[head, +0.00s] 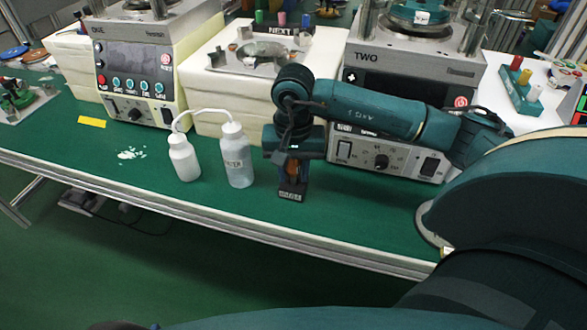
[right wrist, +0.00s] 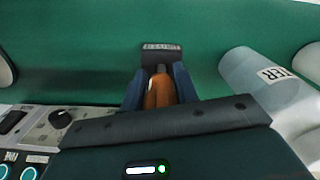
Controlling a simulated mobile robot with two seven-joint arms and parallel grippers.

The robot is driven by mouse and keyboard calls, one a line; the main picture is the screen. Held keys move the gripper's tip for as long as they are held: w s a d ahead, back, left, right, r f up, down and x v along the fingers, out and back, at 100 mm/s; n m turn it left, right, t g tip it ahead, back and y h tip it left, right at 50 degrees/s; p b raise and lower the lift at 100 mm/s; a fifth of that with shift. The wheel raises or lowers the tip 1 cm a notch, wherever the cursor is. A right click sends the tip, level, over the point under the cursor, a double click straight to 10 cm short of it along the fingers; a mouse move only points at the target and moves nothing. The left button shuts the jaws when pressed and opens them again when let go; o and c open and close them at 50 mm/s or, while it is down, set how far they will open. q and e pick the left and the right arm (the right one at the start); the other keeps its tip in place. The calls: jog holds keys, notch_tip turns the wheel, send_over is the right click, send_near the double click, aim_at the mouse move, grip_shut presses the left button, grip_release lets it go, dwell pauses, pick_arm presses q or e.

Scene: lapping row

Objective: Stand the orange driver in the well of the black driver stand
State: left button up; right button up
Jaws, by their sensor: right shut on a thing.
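My right gripper (head: 292,167) points down over the green bench and is shut on the orange driver (right wrist: 160,92), seen between its fingers in the right wrist view. The driver's shaft points toward the black driver stand (head: 291,194), a small dark block with a white label on its front. The stand also shows in the right wrist view (right wrist: 161,51). The driver's lower end is at or just over the stand; I cannot tell whether it is inside the well, which is hidden. My left gripper is not in view.
A clear bottle (head: 236,158) and a white bottle (head: 184,158) stand just left of the gripper. Machine TWO (head: 384,150) is close behind on the right, machine ONE (head: 136,75) at the left. The bench front edge (head: 300,245) is near; green bench right of the stand is free.

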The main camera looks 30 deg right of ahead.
jog(key=o, duration=1.1)
jog(key=shift+r, duration=0.15)
notch_tip(320, 180, up, 13)
